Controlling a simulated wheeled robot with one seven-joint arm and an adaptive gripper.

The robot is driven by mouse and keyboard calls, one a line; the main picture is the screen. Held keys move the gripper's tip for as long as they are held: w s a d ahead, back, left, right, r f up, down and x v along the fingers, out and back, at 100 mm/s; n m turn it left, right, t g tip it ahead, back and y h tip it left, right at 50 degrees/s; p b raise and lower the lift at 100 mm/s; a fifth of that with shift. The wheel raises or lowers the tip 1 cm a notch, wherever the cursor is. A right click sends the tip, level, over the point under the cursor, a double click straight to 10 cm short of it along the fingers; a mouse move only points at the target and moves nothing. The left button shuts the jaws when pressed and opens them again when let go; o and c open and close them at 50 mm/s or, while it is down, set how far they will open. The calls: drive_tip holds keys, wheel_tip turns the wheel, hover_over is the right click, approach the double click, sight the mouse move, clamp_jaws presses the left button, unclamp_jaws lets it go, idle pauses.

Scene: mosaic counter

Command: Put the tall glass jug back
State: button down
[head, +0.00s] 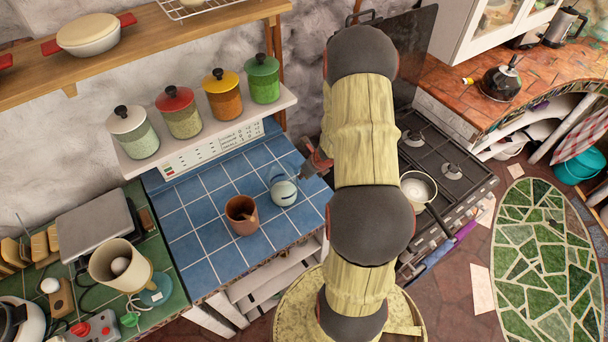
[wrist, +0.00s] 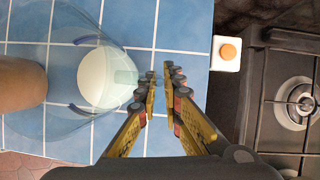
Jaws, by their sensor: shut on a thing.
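The clear glass jug (head: 284,192) is beside a brown pot over the blue tiled counter, and something white shows in its lower part. In the wrist view the jug (wrist: 97,75) is see-through with a pale round patch in its middle. My gripper (wrist: 160,88) is at the jug's right side, its yellow fingers close together and shut on the jug, at the handle side. The clear glass between the fingertips is hard to make out. In the head view my gripper (head: 309,168) is partly hidden by my arm. Whether the jug touches the tiles is unclear.
The brown pot (head: 241,216) stands close left of the jug. Several lidded jars (head: 225,98) line the shelf behind. A black stove (head: 440,155) with a small pan (head: 417,187) is to the right. Blue tiles (head: 190,225) left of the pot are clear.

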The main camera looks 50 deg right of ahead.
drive_tip(key=shift+f, duration=0.15)
drive_tip(key=c, duration=2.1)
unclamp_jaws()
drive_tip(key=shift+o, duration=0.7)
